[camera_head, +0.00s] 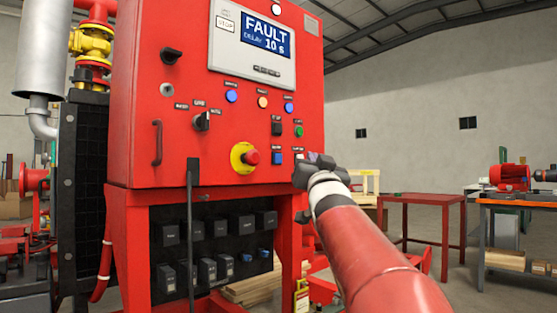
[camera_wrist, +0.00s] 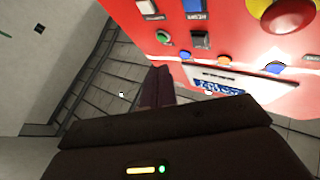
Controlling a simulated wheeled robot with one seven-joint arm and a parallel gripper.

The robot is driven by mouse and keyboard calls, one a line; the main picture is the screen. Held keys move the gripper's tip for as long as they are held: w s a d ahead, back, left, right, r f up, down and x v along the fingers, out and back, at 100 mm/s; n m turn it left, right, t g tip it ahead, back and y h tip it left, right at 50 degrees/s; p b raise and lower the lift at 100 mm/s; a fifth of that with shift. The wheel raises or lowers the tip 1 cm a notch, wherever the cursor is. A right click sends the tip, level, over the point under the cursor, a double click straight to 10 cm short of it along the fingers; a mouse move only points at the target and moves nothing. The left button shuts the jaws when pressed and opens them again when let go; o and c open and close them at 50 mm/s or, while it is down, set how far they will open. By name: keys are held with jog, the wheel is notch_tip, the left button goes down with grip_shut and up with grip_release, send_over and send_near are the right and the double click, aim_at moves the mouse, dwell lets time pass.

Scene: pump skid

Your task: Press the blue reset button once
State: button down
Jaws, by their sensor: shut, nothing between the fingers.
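A red control panel (camera_head: 215,60) fills the middle of the head view. A square blue button (camera_head: 277,158) sits low on its right side, left of a pale square button (camera_head: 299,158). In the wrist view the panel is turned over, and the square blue button (camera_wrist: 194,6) is at the top edge above a small label. My gripper (camera_head: 316,159) is at the panel's lower right edge, right of the blue button. Its shut, empty fingers (camera_wrist: 158,74) show in the wrist view, apart from the button. Any gap in depth to the panel is unclear.
A red emergency stop on a yellow ring (camera_head: 244,158) is left of the blue button. A green button (camera_head: 299,131) and black switch (camera_head: 277,128) are above. Round blue lamps (camera_head: 231,96) and a FAULT screen (camera_head: 267,32) are higher. A red table (camera_head: 420,198) stands at right.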

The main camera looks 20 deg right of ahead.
jog(key=p, duration=0.1)
send_near(282, 155)
jog(key=shift+s+d+r+x, duration=0.1)
jog(key=shift+d+x, duration=0.05)
jog(key=shift+x, duration=0.7)
jog(key=shift+s+d+r+x, duration=0.1)
jog(key=shift+d+x, duration=0.05)
jog(key=shift+x, duration=0.7)
jog(key=shift+s+d+r+x, duration=0.1)
jog(key=shift+d+x, duration=0.05)
jog(key=shift+x, duration=0.75)
jog(key=shift+f, duration=0.1)
jog(key=shift+w+a+p, duration=0.1)
jog(key=shift+w+p, duration=0.2)
jog(key=shift+w, duration=0.1)
jog(key=shift+w+a, duration=0.2)
jog(key=shift+w, duration=0.2)
dwell(0.6)
jog(key=shift+s+d+b, duration=0.3)
jog(key=shift+s+b, duration=0.15)
jog(key=shift+s, duration=0.35)
